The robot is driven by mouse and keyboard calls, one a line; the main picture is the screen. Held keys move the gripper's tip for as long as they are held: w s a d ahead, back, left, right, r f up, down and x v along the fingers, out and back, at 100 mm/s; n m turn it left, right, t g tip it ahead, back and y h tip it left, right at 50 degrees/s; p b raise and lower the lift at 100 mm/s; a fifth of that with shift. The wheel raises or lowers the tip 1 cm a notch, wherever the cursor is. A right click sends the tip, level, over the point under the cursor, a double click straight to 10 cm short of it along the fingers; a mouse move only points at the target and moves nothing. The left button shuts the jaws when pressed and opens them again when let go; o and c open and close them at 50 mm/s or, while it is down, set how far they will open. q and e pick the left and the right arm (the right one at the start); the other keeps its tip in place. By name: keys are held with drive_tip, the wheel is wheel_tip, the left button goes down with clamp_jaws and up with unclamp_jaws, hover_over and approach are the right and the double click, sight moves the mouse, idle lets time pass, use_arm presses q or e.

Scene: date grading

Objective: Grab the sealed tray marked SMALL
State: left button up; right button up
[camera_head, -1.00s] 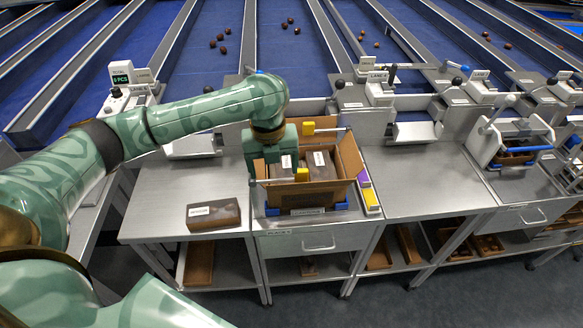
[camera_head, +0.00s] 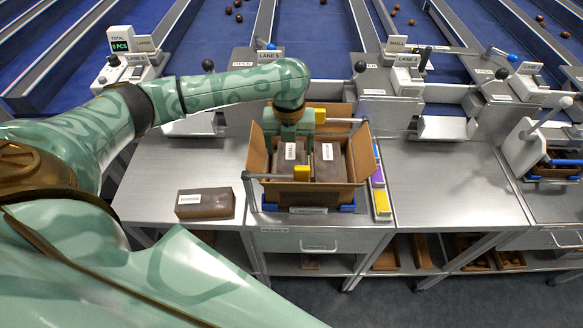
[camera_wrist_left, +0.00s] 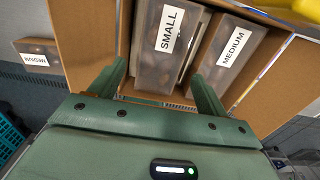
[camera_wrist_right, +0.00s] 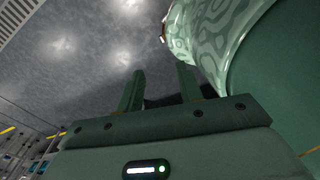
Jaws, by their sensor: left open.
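The sealed tray marked SMALL (camera_head: 287,166) is brown with a white label. It stands in the left part of an open cardboard carton (camera_head: 305,194), beside a tray marked MEDIUM (camera_head: 327,168). My left gripper (camera_head: 289,132) is over the carton's far left part, at the SMALL tray. In the left wrist view its open fingers (camera_wrist_left: 160,88) point at the SMALL tray (camera_wrist_left: 152,73), one on each side in the picture; contact cannot be told. The MEDIUM tray (camera_wrist_left: 222,55) is just right of it. My right gripper (camera_wrist_right: 158,88) is open and empty, seen only in its wrist view.
Another MEDIUM tray (camera_head: 205,204) lies on the metal bench left of the carton. The bench top further right (camera_head: 450,180) is clear.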

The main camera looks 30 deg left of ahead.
sight(290, 163)
use_arm(q)
drive_tip(key=shift+f, duration=0.55)
wheel_tip(290, 163, down, 5)
drive_tip(key=shift+d+r+b, duration=0.1)
drive_tip(key=shift+d+b, duration=0.05)
drive_tip(key=shift+b, duration=0.85)
drive_tip(key=shift+c, duration=0.9)
drive_tip(key=c, duration=0.6)
use_arm(e)
drive_tip(key=shift+w+f, duration=0.2)
drive_tip(key=shift+f, duration=0.8)
